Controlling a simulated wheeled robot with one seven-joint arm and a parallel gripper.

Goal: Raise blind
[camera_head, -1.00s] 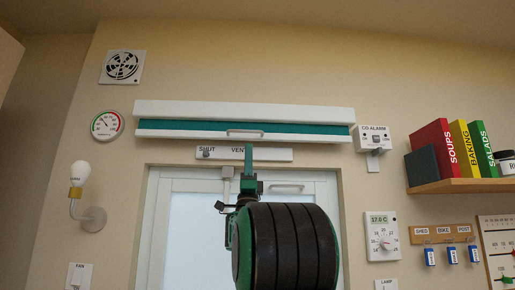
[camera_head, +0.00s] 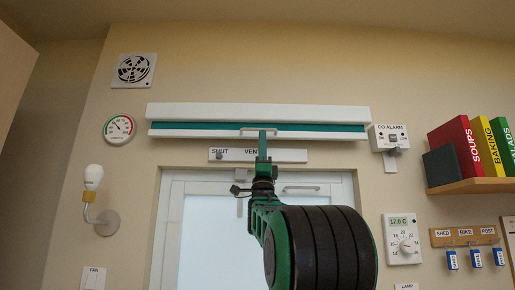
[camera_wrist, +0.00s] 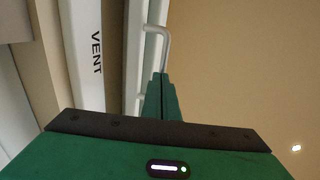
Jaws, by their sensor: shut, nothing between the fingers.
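The blind shows as a narrow green strip (camera_head: 330,127) under a long white housing (camera_head: 258,111) in the head view. A white bottom bar (camera_head: 200,133) with a pale handle (camera_head: 252,130) runs along its lower edge. My gripper (camera_head: 262,134) points up, its tips overlapping the right part of the handle in the head view. In the wrist view, my green fingers (camera_wrist: 160,80) are shut together with nothing between them. The handle (camera_wrist: 157,30) stands just beyond and beside the tips there; I cannot tell whether they touch.
A white SHUT/VENT slider strip (camera_head: 290,156) lies just below the blind, above a white-framed window (camera_head: 205,235). A CO alarm (camera_head: 389,138) is to the right, with a bookshelf (camera_head: 470,186) beyond. A wall lamp (camera_head: 95,195) is at left.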

